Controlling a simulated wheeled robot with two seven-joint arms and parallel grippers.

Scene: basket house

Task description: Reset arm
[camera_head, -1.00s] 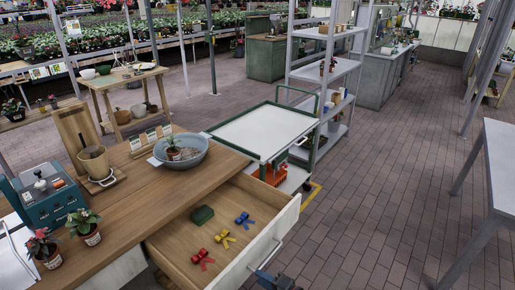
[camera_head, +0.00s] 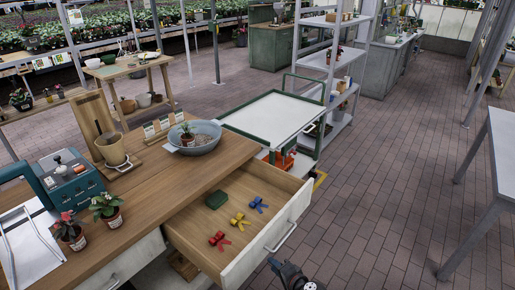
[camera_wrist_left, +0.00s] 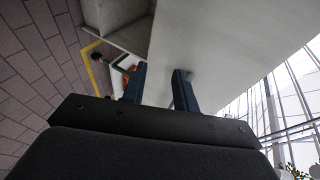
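My left gripper (camera_head: 289,275) is at the bottom of the head view, just in front of the open drawer (camera_head: 240,262) and apart from its handle (camera_head: 283,238). In the left wrist view the two dark fingers (camera_wrist_left: 159,84) stand apart with nothing between them. The pale drawer front (camera_wrist_left: 215,40) shows beyond them. My right gripper is not in view.
The drawer holds a green block (camera_head: 216,199) and red (camera_head: 219,240), yellow (camera_head: 240,221) and blue (camera_head: 258,204) items. A green-framed cart (camera_head: 275,115) stands behind it. A grey table (camera_head: 505,150) is at right. The brick floor between is clear.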

